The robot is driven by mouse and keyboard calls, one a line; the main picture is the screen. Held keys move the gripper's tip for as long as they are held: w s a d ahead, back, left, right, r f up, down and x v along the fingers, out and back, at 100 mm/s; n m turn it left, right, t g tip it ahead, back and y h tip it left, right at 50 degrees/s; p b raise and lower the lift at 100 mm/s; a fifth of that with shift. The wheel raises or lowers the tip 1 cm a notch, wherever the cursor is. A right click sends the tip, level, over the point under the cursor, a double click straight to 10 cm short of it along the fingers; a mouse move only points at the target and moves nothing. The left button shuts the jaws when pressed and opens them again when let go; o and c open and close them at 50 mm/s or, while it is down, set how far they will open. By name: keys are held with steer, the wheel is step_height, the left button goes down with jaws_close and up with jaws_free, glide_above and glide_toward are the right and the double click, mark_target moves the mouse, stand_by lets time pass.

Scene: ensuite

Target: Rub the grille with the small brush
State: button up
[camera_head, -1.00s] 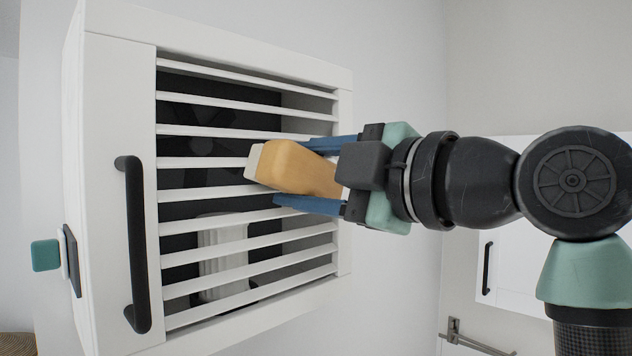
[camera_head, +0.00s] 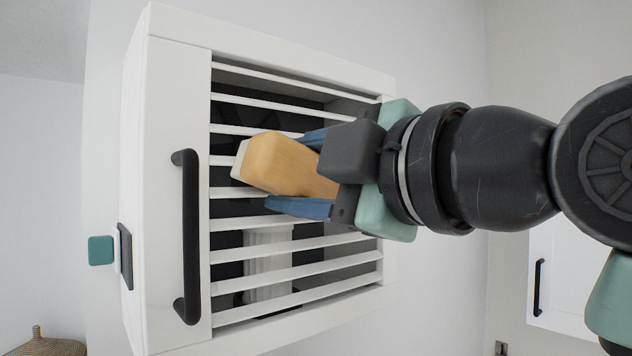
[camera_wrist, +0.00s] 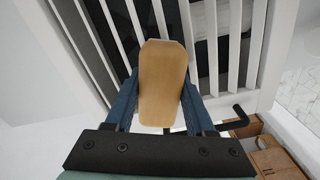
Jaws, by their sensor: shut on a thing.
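The small brush (camera_head: 287,163) has a tan wooden block body and a pale edge on the side toward the grille. My gripper (camera_head: 312,172) is shut on it, with blue fingers on both sides. The grille (camera_head: 300,270) is the set of white horizontal slats in the front of a white wall cabinet. The brush's pale edge is at the slats near mid-height; I cannot tell whether it touches them. In the wrist view the brush (camera_wrist: 162,85) stands out in front of the slats (camera_wrist: 213,45), hiding part of them.
A black bar handle (camera_head: 187,235) sticks out from the cabinet's frame (camera_head: 165,90), left of the slats. A teal square piece (camera_head: 101,250) is on the cabinet's left side. A woven basket (camera_head: 48,345) is at lower left. Another white cabinet (camera_head: 570,280) stands at right.

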steer(key=shift+s+a, duration=0.35)
steer(key=shift+a, duration=0.25)
steer(key=shift+b+v, duration=0.55)
steer(key=shift+v, duration=2.45)
steer(key=shift+d, duration=0.1)
